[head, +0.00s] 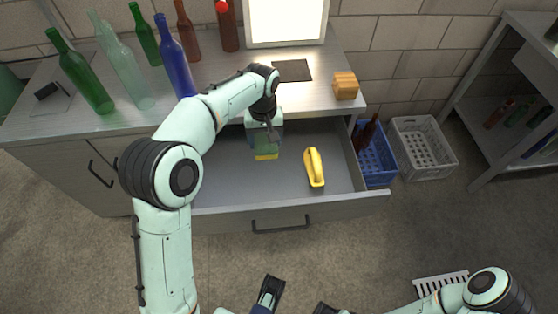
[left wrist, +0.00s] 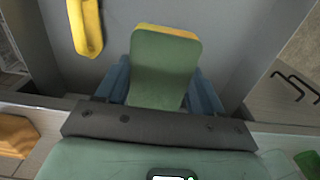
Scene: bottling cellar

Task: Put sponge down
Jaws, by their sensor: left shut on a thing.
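The sponge (head: 266,155), green with a yellow layer, is between the fingers of my left gripper (head: 265,132), inside the open grey drawer (head: 225,180). My left gripper is shut on it. In the left wrist view the sponge (left wrist: 165,65) shows its green face, with a yellow edge at the far end and a blue finger on each side. I cannot tell whether it touches the drawer floor. My right gripper (head: 299,293) is at the bottom edge of the head view, partly cut off, its dark fingertips apart and nothing seen between them.
A yellow handled thing (head: 315,167) lies in the drawer, right of the sponge. Several bottles (head: 178,68) stand on the counter at the left. A wooden block (head: 345,85) sits near its right end. Blue (head: 377,162) and white (head: 424,147) crates stand right of the drawer.

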